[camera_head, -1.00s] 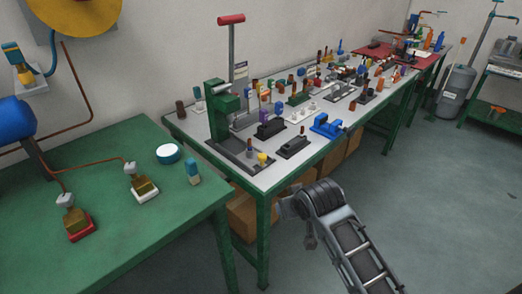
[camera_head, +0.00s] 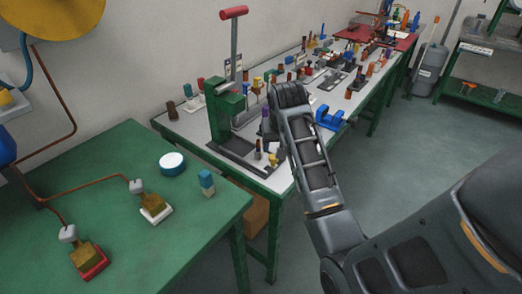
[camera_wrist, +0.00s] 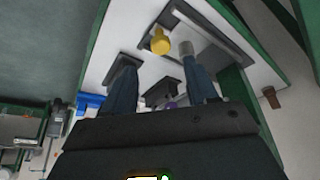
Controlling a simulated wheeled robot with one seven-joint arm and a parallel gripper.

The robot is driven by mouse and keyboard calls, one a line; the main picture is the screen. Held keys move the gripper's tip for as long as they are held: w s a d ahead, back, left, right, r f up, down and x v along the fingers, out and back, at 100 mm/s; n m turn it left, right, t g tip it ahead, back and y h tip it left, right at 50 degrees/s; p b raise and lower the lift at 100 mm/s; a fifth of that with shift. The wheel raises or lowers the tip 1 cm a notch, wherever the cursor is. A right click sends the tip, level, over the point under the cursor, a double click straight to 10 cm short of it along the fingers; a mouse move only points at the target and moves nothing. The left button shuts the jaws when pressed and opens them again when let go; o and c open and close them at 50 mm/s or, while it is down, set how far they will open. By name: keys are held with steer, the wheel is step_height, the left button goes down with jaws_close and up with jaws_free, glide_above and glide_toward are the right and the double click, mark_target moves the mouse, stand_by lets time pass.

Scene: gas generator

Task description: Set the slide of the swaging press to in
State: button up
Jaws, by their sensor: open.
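The green press (camera_head: 228,112), which I take to be the swaging press, stands at the near end of the white-topped bench with its red-handled lever (camera_head: 234,12) upright. Its dark base plate (camera_head: 228,150) extends toward the front edge. I cannot tell the slide's position. My gripper (camera_wrist: 158,62) is open and empty, its fingers pointing toward the knob and post. In the head view my arm partly hides this area.
A blue vise-like block (camera_head: 328,117) stands to the right on the bench. Several small coloured parts crowd the bench behind. A green table (camera_head: 110,190) with a white-topped blue tin (camera_head: 172,163) is at the left. The floor (camera_head: 400,150) at the right is clear.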

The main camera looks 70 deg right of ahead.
mark_target(273, 156)
steer(key=x, duration=0.8)
steer(key=shift+w+p, duration=0.1)
steer(key=shift+p, duration=0.2)
steer(key=shift+r, duration=0.1)
steer(key=shift+c, duration=0.4)
jaws_close()
